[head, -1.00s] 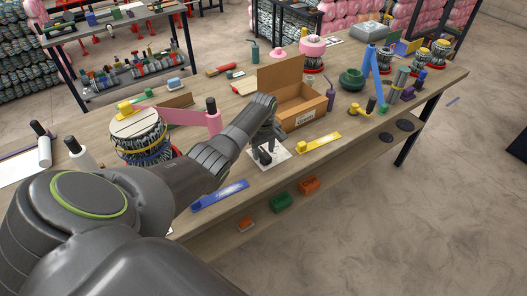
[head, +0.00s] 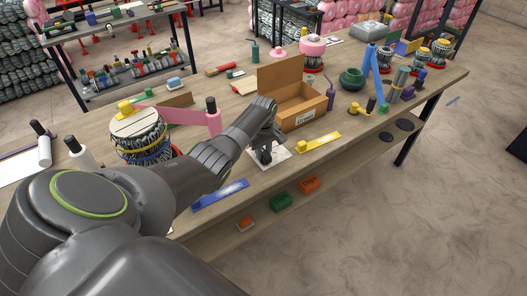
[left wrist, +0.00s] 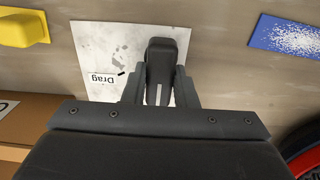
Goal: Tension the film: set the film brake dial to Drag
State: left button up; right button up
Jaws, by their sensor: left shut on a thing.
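The film brake dial shows in the left wrist view as a dark elongated knob (left wrist: 161,58) with a pale line on it. It stands on a white, grey-smudged plate (left wrist: 105,42), which also lies on the bench in the head view (head: 284,156). A "Drag" label (left wrist: 102,80), upside down in the wrist view, sits left of the knob with a small black tick beside it. The knob's long axis points up the picture, not at the label. My left gripper (left wrist: 160,90) is shut on the knob; in the head view it reaches down onto the plate (head: 265,156). My right gripper is not in view.
A yellow tool (head: 318,143) lies right of the plate, and a blue speckled strip (head: 220,194) lies left of it. An open cardboard box (head: 303,113) stands just behind. A wound spool (head: 140,137) stands left, beside a pink arm with a dark roller (head: 212,116).

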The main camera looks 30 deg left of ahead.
aim_at(266, 152)
pick_arm(q)
jog(key=m, duration=0.3)
jog(key=m+p, duration=0.1)
jog(key=m, duration=0.2)
jog(key=shift+w+d, duration=0.15)
jog(key=shift+w, duration=0.05)
jog(key=m, duration=0.5)
jog(key=shift+w+d+m, duration=0.1)
jog(key=shift+d+m, duration=0.15)
jog(key=shift+m, duration=0.35)
jog(key=o, duration=1)
notch_tip(266, 152, up, 6)
jog(key=shift+r+p, duration=0.25)
jog(key=shift+p, duration=0.1)
notch_tip(266, 152, up, 11)
jog(key=shift+f+b, duration=0.1)
jog(key=shift+b, duration=1.05)
